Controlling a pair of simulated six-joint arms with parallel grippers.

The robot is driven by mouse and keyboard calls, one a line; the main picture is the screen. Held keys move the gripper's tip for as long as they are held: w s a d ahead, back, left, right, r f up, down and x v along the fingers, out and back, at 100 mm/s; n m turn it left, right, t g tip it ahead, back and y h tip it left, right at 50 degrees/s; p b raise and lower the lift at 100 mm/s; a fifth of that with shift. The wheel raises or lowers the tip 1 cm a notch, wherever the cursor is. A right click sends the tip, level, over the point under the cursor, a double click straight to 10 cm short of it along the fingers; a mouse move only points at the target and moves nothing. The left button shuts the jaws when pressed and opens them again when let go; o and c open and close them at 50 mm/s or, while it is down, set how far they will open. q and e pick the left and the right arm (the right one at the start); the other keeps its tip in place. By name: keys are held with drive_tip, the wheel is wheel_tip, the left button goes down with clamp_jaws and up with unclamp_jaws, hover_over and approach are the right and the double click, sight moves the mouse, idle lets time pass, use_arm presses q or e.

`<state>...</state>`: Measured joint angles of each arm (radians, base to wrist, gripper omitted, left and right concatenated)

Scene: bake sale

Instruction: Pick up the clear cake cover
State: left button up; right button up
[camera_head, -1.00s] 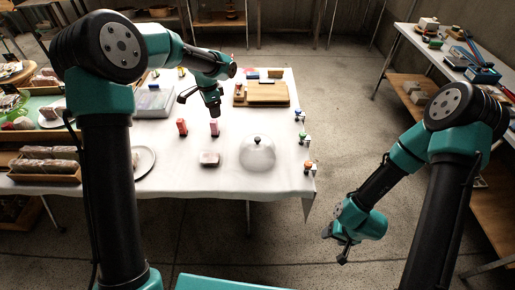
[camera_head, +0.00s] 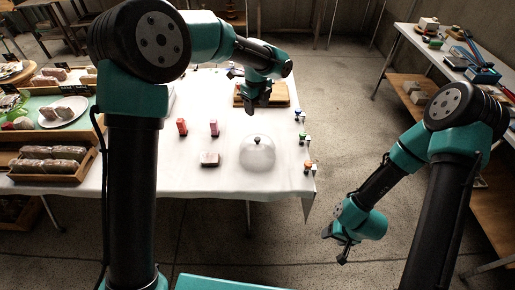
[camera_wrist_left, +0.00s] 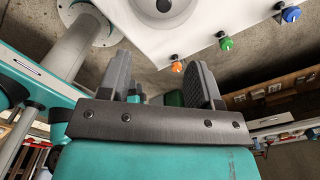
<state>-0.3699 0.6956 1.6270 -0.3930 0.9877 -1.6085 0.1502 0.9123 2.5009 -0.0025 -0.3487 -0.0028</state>
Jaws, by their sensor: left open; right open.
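The clear cake cover (camera_head: 257,155) is a see-through dome with a dark knob on top. It stands on the white table near its front right part. My left gripper (camera_head: 252,108) is open and empty, above the table and behind the cover in the head view. In the left wrist view, the open fingers (camera_wrist_left: 158,85) frame empty space, and part of the cover with its dark knob (camera_wrist_left: 163,5) shows at the top edge. My right gripper (camera_head: 342,250) is open and empty, low over the floor to the right of the table.
Several small coloured clips line the right table edge. Wooden trays of baked goods stand at left.

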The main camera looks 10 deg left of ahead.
use_arm(q)
hover_over(258, 138)
drive_tip(key=f, duration=1.1)
drive_tip(key=shift+s+a+f, duration=0.25)
drive_tip(key=shift+s+f, duration=0.05)
drive_tip(key=shift+s, duration=0.05)
drive_tip(key=shift+f, duration=0.3)
drive_tip(key=shift+w+d+f, duration=0.1)
drive_tip(key=shift+w+f, duration=0.05)
drive_tip(key=shift+f, duration=1.2)
drive_tip(key=shift+w+f, duration=0.15)
drive_tip(key=shift+f, duration=1.15)
clamp_jaws()
